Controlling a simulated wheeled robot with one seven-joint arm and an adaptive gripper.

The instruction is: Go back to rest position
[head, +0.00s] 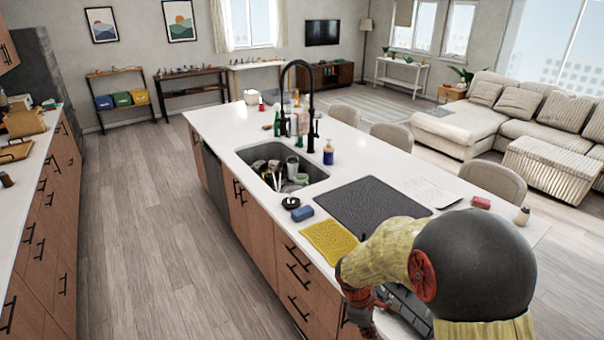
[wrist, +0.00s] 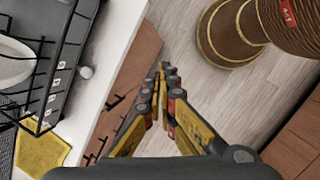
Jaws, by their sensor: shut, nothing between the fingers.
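My gripper (wrist: 165,72) is in the wrist view, its two yellow and grey fingers closed together at the tips with nothing between them. It hangs over the wood floor, beside the drawer fronts of the island. In the head view my arm fills the lower right, over the near end of the island (head: 385,188), and hides the fingertips.
A dish rack (wrist: 70,60) stands close to the left of my gripper. A yellow cloth (head: 329,241) and a dark mat (head: 370,206) lie on the island, near the sink (head: 265,158) with dishes in it. The floor (head: 150,220) left of the island is clear.

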